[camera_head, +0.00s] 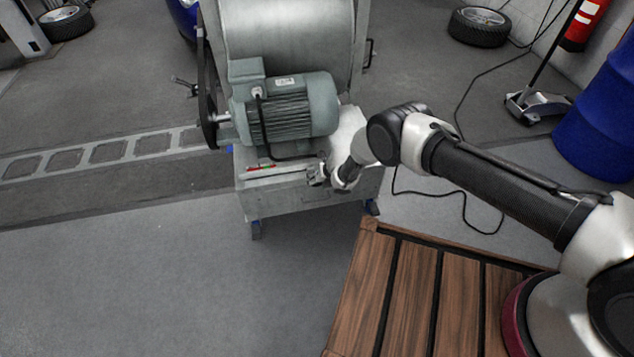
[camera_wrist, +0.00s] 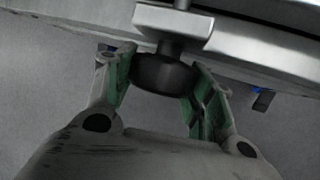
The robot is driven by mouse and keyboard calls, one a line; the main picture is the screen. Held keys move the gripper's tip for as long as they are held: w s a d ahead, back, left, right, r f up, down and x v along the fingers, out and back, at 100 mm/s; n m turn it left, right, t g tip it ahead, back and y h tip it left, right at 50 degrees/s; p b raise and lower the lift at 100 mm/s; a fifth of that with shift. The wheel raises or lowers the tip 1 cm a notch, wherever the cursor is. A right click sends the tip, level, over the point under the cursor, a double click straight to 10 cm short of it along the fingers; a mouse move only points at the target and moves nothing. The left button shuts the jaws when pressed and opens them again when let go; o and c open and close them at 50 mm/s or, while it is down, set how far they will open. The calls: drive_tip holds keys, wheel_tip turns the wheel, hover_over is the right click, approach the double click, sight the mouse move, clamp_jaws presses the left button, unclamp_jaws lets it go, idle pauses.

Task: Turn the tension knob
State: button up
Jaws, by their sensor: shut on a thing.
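The tension knob (camera_wrist: 162,74) is a dark round knob on a short metal shaft, seen in the wrist view below the edge of the metal machine base. My gripper (camera_wrist: 163,88) has one finger on each side of the knob, with green inner pads, and is shut on it. In the head view my gripper (camera_head: 330,176) is at the front right of the machine base (camera_head: 290,199), below the grey-green motor (camera_head: 290,108). The knob is hidden by my gripper in the head view.
A wooden slatted platform (camera_head: 405,290) lies in front of the machine. A blue barrel (camera_head: 605,115), a floor jack (camera_head: 537,105) and a tyre (camera_head: 480,26) stand at the right. A black cable runs over the floor. The floor at the left front is clear.

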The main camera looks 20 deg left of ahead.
drive_tip(key=shift+a+r+t+h, duration=0.1)
drive_tip(key=shift+a+t+h, duration=0.05)
drive_tip(key=shift+t+h, duration=0.3)
drive_tip(key=shift+n+h, duration=0.3)
drive_tip(key=shift+h, duration=0.25)
drive_tip(key=shift+w+t+h, duration=0.15)
drive_tip(key=shift+t+h, duration=0.65)
drive_tip(key=shift+t, duration=0.05)
drive_tip(key=shift+n+t+h, duration=0.3)
drive_tip(key=shift+h, duration=0.4)
drive_tip(key=o, duration=1)
